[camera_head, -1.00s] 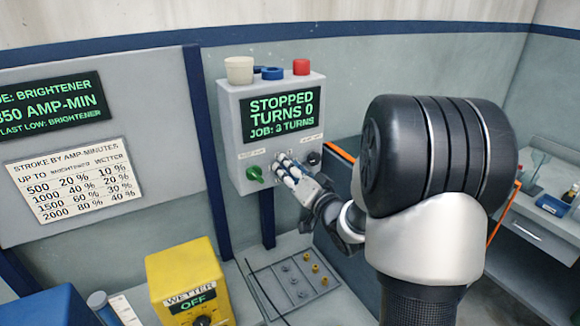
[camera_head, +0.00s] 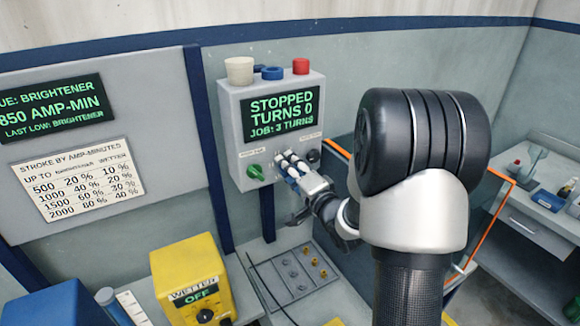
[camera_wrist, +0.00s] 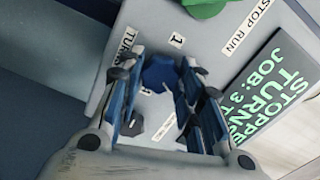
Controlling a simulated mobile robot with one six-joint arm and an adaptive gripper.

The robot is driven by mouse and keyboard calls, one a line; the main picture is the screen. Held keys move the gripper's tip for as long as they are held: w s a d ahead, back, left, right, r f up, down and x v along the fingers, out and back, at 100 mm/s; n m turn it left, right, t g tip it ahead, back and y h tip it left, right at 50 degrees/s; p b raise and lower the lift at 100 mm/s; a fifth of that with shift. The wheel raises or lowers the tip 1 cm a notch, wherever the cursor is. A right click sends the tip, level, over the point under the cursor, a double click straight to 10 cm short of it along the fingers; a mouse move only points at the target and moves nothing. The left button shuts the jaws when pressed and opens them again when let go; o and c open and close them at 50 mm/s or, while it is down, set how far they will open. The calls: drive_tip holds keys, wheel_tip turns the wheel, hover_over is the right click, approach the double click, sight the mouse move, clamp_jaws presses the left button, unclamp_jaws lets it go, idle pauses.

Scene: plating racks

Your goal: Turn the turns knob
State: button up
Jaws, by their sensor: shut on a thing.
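The grey control box (camera_head: 232,110) hangs on the wall; its screen (camera_head: 284,113) reads STOPPED, TURNS 0, JOB: 3 TURNS. The turns knob is a blue knob (camera_wrist: 160,74) on the box's face, beside a partly hidden label and the number 1. My gripper (camera_head: 287,162) reaches the lower middle of the face. In the wrist view, my gripper (camera_wrist: 161,66) is shut on the blue knob, one finger on either side. In the head view, the fingers hide this knob.
A green knob (camera_head: 255,171) by the STOP RUN label (camera_wrist: 246,27) sits left of my fingers, and a black knob (camera_head: 313,156) sits close on the right. Cups stand on the box. A yellow WETTER box (camera_head: 185,263) and a grey plate (camera_head: 293,275) are below.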

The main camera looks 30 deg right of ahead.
drive_tip(key=shift+r, duration=0.1)
idle(0.3)
drive_tip(key=o, duration=1.1)
drive_tip(key=s, duration=0.7)
drive_tip(key=shift+s+d, duration=0.15)
drive_tip(key=shift+s, duration=0.1)
